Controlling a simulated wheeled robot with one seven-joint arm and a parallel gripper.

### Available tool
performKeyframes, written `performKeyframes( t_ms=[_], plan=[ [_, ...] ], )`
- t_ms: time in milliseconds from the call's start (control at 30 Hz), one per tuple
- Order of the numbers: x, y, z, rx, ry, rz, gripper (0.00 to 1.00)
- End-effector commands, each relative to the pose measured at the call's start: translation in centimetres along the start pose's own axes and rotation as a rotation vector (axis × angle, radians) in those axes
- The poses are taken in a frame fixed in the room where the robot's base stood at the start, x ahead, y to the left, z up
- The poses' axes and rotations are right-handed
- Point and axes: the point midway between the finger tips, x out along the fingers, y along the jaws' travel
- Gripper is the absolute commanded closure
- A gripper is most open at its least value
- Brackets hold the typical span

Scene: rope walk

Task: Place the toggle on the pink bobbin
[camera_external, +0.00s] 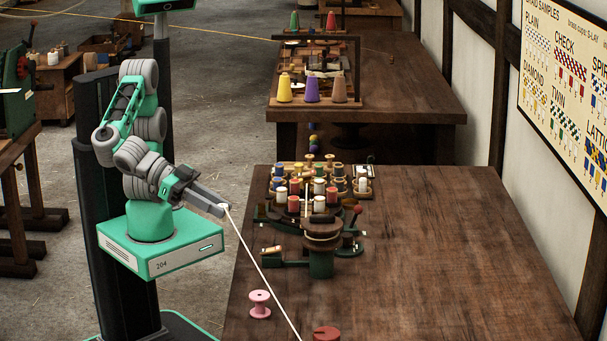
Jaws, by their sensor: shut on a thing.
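The pink bobbin (260,304) stands upright on the near left part of the wooden table, with nothing seen on it. My gripper (224,208) is above and left of it in the picture, over the table's left edge. It is shut on the end of a white cord (262,267). The cord runs taut from the fingertips down to the right, passing beside the pink bobbin, and leaves the picture at the bottom. I cannot make out the toggle as a separate shape; the fingers may hide it.
A dark green winding device (321,258) and several thread spools (319,187) stand behind the bobbin. A red round object (326,334) is at the bottom edge. The table's right side (460,270) is clear. Another table (420,100) stands behind.

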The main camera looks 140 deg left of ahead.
Motion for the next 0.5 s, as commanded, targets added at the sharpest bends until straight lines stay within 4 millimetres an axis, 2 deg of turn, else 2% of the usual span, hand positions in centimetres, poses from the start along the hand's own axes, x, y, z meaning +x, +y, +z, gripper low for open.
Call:
performKeyframes(
  t_ms=[67,133,267,433,500],
  plan=[
    [0.1,-1.1,0.3,-0.018,0.000,-0.044,1.00],
    [0.7,-1.0,0.8,-0.025,0.000,-0.065,1.00],
    [3.6,0.7,1.0,-0.024,-0.002,-0.070,1.00],
    [8.2,3.6,1.5,-0.025,-0.002,-0.068,1.00],
    [9.9,4.5,2.6,-0.021,-0.003,-0.067,1.00]
  ],
)
